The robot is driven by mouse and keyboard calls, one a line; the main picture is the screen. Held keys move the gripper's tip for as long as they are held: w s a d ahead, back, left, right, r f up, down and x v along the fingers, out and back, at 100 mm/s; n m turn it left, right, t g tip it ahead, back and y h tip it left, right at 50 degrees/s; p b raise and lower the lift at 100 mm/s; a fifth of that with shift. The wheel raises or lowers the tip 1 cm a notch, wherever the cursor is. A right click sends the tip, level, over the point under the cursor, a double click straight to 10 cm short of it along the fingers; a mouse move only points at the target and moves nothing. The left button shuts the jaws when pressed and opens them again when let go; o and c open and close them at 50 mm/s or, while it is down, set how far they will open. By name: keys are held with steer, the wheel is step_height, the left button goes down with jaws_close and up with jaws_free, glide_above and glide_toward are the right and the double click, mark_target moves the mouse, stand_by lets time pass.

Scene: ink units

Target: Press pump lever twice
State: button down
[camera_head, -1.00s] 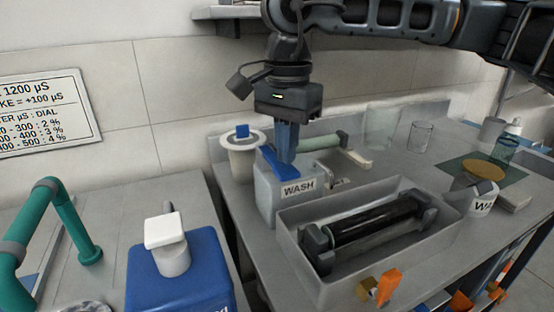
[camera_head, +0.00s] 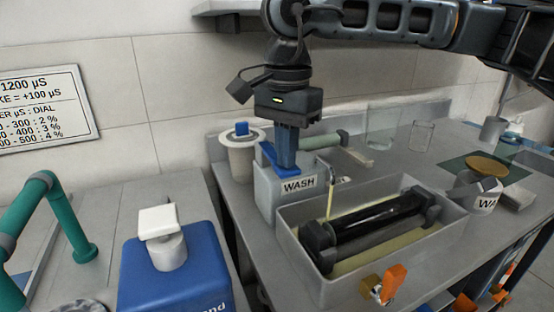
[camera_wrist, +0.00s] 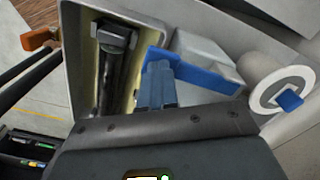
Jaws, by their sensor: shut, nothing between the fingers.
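The pump is a grey box marked WASH (camera_head: 297,186) on the right-hand bench. Its blue lever (camera_head: 267,154) lies along the top. My gripper (camera_head: 287,170) is shut and empty, pointing down, with its fingertips against the lever and hiding part of it. In the wrist view the blue lever (camera_wrist: 208,78) passes by my blue-grey fingers (camera_wrist: 160,70). A thin yellowish stream (camera_head: 330,204) falls from the pump's spout (camera_head: 334,182) into the grey tray (camera_head: 308,278), where yellowish liquid lies around a black roller (camera_head: 378,222).
A white canister with a blue knob (camera_head: 241,150) stands left of the pump. A blue container with a white pump top (camera_head: 160,221) is on the left bench. An orange-handled tap (camera_head: 392,284) is on the tray's front. Glass beakers (camera_head: 421,136) stand behind.

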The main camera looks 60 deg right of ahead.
steer(key=shift+f+b, duration=0.95)
steer(key=shift+f, duration=0.05)
steer(key=shift+r, duration=0.25)
steer(key=shift+r+p, duration=0.65)
steer(key=shift+r, duration=1.05)
steer(key=shift+f, duration=0.2)
